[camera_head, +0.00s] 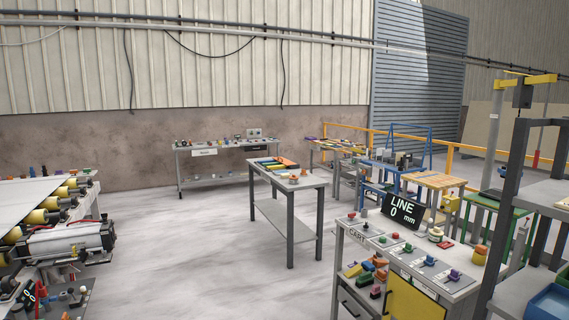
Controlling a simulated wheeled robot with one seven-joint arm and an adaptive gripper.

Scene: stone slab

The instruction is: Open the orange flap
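On the grey two-level table (314,181) in the middle of the room, a small orange flat piece (287,163) sits at the right end of a row of coloured pieces. It may be the orange flap, but it is too small and far away to tell, or to tell whether it is open or shut. My gripper is not in view.
A workbench (215,148) stands against the back wall. A roller machine (62,240) is at the left. A control bench (455,291) with coloured knobs and a "LINE 0 mm" display (402,212) is at the front right. The pale floor (190,260) left of the middle table is clear.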

